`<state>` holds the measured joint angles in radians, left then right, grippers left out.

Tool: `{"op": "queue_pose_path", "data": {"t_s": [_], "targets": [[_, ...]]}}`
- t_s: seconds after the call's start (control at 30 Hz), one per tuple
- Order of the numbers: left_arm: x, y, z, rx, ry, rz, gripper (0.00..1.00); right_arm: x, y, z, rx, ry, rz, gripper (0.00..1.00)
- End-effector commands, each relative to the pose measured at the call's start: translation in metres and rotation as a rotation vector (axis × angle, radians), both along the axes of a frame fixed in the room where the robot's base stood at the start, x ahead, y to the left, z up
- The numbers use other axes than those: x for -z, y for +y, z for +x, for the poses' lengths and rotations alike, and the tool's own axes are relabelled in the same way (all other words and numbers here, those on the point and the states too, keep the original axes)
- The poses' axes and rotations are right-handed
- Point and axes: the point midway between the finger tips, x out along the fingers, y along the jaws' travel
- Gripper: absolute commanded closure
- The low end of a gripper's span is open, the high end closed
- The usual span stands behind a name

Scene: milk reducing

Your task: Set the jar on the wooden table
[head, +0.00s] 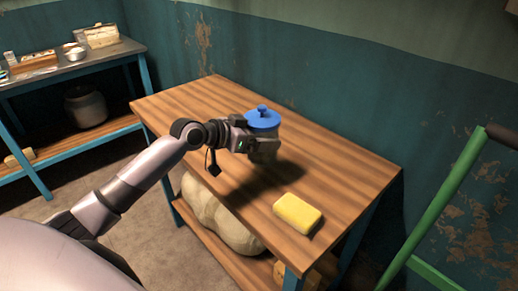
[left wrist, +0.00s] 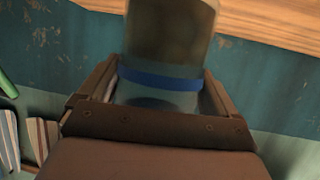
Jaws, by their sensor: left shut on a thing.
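The jar (head: 264,123) has a blue lid with a knob and a clear or greyish body partly hidden behind my gripper. My left gripper (head: 262,149) is shut on the jar, over the wooden table (head: 190,98). The table edge (left wrist: 265,22) shows at the top there. My right gripper is not in view.
A yellow sponge (head: 298,213) lies on the table's near right part. A pale sack (head: 218,215) sits on the lower shelf. A green rail (head: 440,205) stands at the right. Another blue-legged table (head: 75,68) is at the far left. The tabletop's far left is bare.

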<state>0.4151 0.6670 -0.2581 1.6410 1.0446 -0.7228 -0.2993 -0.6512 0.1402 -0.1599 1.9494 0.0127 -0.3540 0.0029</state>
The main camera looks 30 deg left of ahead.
Motion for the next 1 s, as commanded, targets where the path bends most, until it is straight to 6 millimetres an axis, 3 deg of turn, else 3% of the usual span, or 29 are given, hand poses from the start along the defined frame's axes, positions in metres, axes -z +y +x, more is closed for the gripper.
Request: {"op": "queue_pose_path", "data": {"t_s": [0.3,0.57,0.6,1.0], "targets": [[0.040,0.000,0.000,-0.001,-0.001,-0.003,0.53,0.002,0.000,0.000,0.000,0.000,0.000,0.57],[0.044,0.000,0.000,0.000,-0.003,-0.001,0.53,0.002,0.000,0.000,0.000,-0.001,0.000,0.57],[0.045,0.000,0.000,0.001,0.000,0.000,0.02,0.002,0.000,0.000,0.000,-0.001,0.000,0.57],[0.042,0.004,-0.006,-0.001,0.000,0.000,0.00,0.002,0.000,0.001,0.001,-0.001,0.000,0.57]]}}
